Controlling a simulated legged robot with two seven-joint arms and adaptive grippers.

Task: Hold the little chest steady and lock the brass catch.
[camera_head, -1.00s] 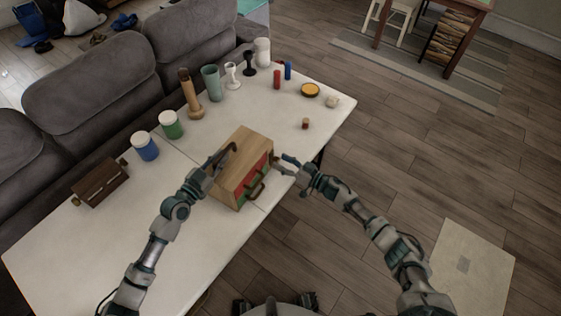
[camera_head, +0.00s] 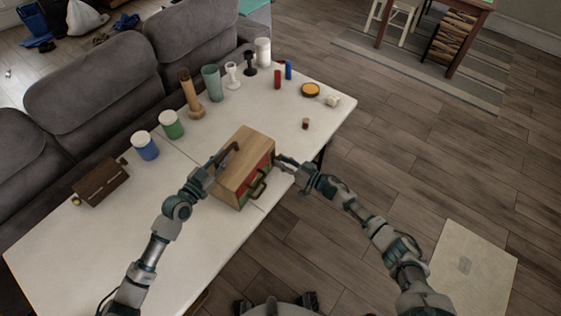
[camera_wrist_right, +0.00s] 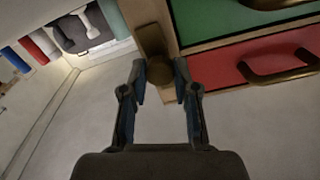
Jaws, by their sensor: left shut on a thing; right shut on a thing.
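The little chest (camera_head: 245,162) is a light wooden box with red and green drawer fronts, standing on the white table. My left gripper (camera_head: 226,154) is shut on its top left side; the fingertips are hard to make out. My right gripper (camera_head: 282,162) is at the chest's front right edge. In the right wrist view the chest's green drawer (camera_wrist_right: 235,18) and red drawer (camera_wrist_right: 260,62) have dark bronze handles. There the right gripper (camera_wrist_right: 163,75) is shut on the brass catch (camera_wrist_right: 158,68), whose knob sits between the fingertips. The catch's plate runs up along the chest's edge.
On the white table (camera_head: 90,245) stand a dark brown box (camera_head: 101,183), blue and green jars (camera_head: 171,125), a wooden mill (camera_head: 190,95), cups and several small items at the back right. A grey sofa (camera_head: 95,85) borders the table. The table's front left is clear.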

